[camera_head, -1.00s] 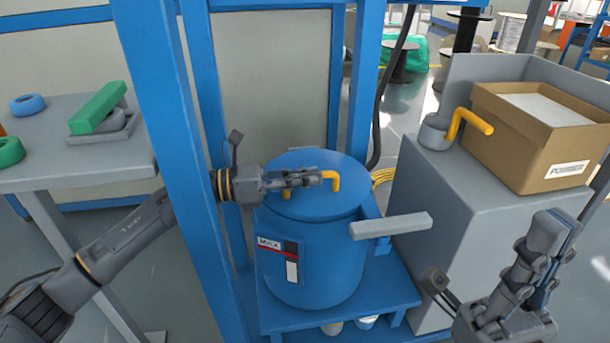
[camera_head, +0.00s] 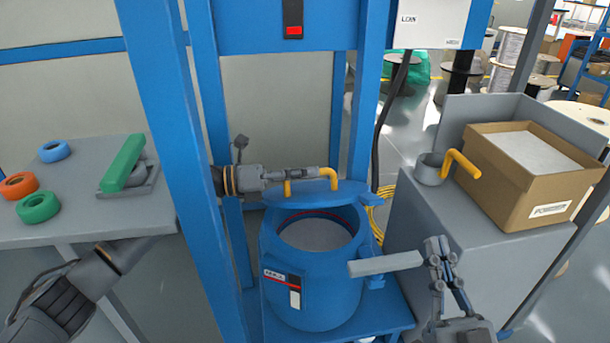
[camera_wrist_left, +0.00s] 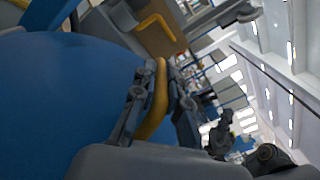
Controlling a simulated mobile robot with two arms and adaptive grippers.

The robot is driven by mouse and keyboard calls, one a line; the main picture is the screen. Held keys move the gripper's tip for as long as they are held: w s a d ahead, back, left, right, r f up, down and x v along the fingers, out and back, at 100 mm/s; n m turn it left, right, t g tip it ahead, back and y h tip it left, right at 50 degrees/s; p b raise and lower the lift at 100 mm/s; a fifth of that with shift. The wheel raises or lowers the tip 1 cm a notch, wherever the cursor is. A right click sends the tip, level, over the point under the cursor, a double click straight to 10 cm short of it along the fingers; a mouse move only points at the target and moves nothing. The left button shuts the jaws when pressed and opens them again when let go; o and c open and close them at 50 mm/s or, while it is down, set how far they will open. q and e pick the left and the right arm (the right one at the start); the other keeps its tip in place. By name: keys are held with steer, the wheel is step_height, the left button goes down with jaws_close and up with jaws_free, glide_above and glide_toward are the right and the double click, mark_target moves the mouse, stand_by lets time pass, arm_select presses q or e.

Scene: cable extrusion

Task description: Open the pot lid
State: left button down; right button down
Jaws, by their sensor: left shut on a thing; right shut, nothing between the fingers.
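The blue pot (camera_head: 312,282) stands on a blue platform inside the blue frame. Its mouth is uncovered and pale material shows inside. The blue lid (camera_head: 330,194) is raised above and behind the mouth, seen nearly edge-on, with a yellow handle (camera_head: 333,178) on top. My left gripper (camera_head: 310,173) is shut on this handle; the left wrist view shows the yellow handle (camera_wrist_left: 157,95) between the fingers and the blue lid (camera_wrist_left: 60,95) beside them. My right gripper (camera_head: 437,247) is shut and empty, pointing up, right of the pot beside a grey bar (camera_head: 385,264) sticking out from the pot.
A grey cabinet (camera_head: 425,222) at right holds a cardboard box (camera_head: 500,190) of pale material and a grey scoop (camera_head: 430,170) with a yellow handle. Blue frame posts (camera_head: 165,130) stand left of the pot. A grey table (camera_head: 90,212) at left holds coloured rings and a green-handled tool.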

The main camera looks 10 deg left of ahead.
arm_select(q)
steer(key=shift+w+a+r, duration=0.1)
steer(key=shift+w+r, duration=0.1)
arm_select(e)
steer(key=shift+w+f+g, duration=0.4)
steer(key=shift+f+g, duration=0.1)
steer(key=shift+f, duration=0.2)
arm_select(q)
steer(key=c, duration=1.3)
jaws_free()
steer(key=shift+c, duration=0.2)
steer(key=shift+f, duration=0.15)
